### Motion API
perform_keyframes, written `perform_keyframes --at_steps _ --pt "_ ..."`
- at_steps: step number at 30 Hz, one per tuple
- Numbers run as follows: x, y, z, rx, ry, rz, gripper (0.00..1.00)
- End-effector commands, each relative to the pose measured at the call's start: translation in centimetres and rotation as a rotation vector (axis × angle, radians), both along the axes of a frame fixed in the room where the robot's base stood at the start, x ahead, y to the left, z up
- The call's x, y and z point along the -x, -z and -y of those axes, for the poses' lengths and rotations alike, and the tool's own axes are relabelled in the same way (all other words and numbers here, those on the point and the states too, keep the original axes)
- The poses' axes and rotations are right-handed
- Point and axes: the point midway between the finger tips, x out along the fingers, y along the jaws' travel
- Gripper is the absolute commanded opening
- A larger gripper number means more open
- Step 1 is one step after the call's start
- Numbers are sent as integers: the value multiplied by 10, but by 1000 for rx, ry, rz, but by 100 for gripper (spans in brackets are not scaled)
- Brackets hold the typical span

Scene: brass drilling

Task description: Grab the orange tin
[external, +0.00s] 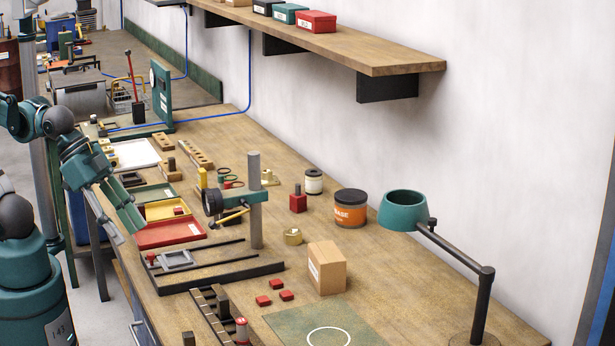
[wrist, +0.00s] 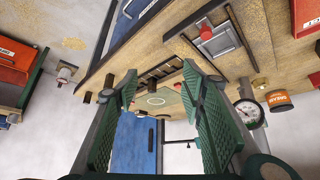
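The orange tin (external: 350,212) has a black lid and an orange label with white lettering. It stands upright on the bench near the wall, left of the teal lamp head. It also shows small at the right edge of the wrist view (wrist: 278,101). My gripper (external: 130,232) is at the left of the external view, by the bench's front edge, far from the tin. In the wrist view my gripper (wrist: 160,78) has its two green fingers wide apart with nothing between them.
A shelf (external: 350,50) overhangs the bench.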

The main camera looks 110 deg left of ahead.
Motion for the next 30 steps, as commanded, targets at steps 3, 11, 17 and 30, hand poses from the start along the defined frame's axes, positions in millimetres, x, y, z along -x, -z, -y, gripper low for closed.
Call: perform_keyframes --at_steps 3,11,17,30 --pt "0 0 0 0 0 0 40" --pt "0 0 0 0 0 0 48" --pt "0 0 0 0 0 0 73" --pt "-3 -3 -1 4 -9 0 73"
